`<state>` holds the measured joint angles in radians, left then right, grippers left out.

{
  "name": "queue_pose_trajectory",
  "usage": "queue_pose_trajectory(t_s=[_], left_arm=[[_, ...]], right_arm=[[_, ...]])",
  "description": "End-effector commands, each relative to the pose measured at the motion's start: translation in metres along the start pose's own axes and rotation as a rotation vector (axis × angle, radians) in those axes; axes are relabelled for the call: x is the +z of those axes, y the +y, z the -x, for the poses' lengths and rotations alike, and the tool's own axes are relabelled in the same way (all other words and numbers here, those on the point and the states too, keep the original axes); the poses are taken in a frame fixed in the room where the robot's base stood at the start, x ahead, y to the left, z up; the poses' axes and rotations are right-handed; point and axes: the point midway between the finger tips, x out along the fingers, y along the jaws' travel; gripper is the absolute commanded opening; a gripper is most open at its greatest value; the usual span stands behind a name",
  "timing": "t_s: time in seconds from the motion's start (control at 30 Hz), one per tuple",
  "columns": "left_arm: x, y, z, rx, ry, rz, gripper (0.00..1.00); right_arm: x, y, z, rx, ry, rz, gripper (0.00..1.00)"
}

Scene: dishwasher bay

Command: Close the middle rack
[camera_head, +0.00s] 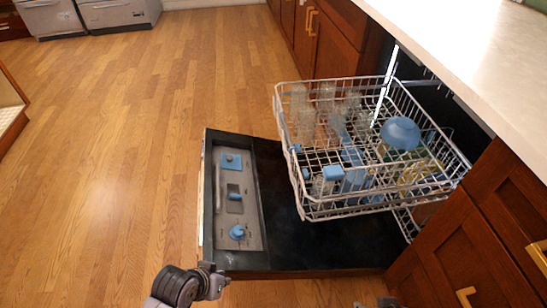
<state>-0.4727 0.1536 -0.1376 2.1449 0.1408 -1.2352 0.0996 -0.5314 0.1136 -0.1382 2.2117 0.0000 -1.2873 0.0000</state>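The middle rack (345,212) is a white wire rack pulled out of the dishwasher over its lowered door (285,235). It holds clear glasses (302,112) and an upturned blue bowl (400,132), with more blue and yellowish items among the wires. My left gripper (211,282) is at the bottom of the view, by the near left corner of the door and well apart from the rack. It is small and dark, and its finger opening cannot be made out. Only a small dark part at the bottom edge, likely my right gripper (389,302), shows below the door.
The dark door lies open with a grey dispenser panel (236,205) on it. Wooden cabinets (465,240) and a pale countertop (480,45) border the rack on the right. A bit of a lower rack (406,222) shows beneath. The wooden floor (120,130) at left is clear.

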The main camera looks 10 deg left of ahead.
Motion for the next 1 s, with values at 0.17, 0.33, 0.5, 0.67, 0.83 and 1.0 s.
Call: queue_pose_trajectory(t_s=[0.17, 0.33, 0.5, 0.67, 0.83, 1.0], left_arm=[[-0.101, 0.035, -0.007, 0.312, 0.298, 0.243, 0.00], [-0.210, 0.038, 0.025, 0.676, 0.497, 0.620, 0.00], [-0.283, 0.005, 0.058, 0.926, 0.607, 0.943, 0.00], [-0.310, -0.015, 0.071, 1.024, 0.648, 1.076, 0.00], [-0.325, -0.011, 0.067, 1.036, 0.652, 1.092, 0.00], [-0.353, 0.001, 0.053, 1.036, 0.653, 1.089, 0.00]], right_arm=[[-0.056, -0.006, 0.020, -0.009, 0.288, 0.007, 0.40], [-0.117, -0.013, 0.057, -0.023, 0.570, 0.012, 0.40], [-0.154, -0.018, 0.085, -0.035, 0.762, 0.014, 0.40], [-0.167, -0.020, 0.096, -0.040, 0.834, 0.014, 0.40], [-0.170, -0.020, 0.099, -0.041, 0.855, 0.014, 0.40], [-0.179, -0.022, 0.106, -0.045, 0.919, 0.015, 0.40]])
